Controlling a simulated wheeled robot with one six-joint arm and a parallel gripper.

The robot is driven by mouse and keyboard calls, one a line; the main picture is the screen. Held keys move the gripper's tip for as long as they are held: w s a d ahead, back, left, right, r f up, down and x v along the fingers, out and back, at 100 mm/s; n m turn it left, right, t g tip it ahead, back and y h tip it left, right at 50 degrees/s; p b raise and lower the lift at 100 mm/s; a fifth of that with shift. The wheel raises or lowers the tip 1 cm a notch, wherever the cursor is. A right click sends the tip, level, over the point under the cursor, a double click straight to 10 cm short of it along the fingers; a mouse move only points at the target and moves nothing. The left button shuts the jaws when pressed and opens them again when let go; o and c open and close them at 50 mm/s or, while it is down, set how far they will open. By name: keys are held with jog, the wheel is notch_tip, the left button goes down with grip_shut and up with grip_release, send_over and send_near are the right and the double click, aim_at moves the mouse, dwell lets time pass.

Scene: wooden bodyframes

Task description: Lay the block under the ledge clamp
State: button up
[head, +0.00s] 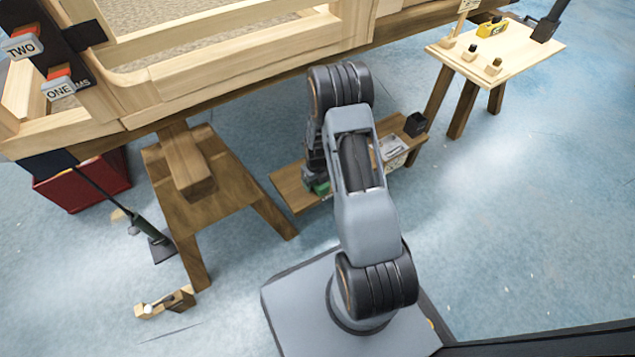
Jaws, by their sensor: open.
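My gripper (316,181) is at the low end of my arm, over the left part of a low wooden bench (292,192). It is dark and partly hidden by my arm; it is open, and I see nothing held. A green object (321,188) shows right by it, too covered to identify. A thick wooden block (187,163) lies on a wooden trestle (222,192) at the left, under the frame's edge. I cannot tell for sure which block or clamp is meant.
The large wooden bodyframe (225,62) spans the top. A small table (520,52) at the upper right carries a yellow tool and small wooden pieces. A red box (85,188), a green-handled tool (138,222) and a wooden plane (165,302) are at the left. Blue floor is clear at right.

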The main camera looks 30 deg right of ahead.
jog(key=shift+c, duration=0.4)
jog(key=c, duration=1.1)
jog(key=shift+o, duration=0.2)
jog(key=shift+r, duration=0.15)
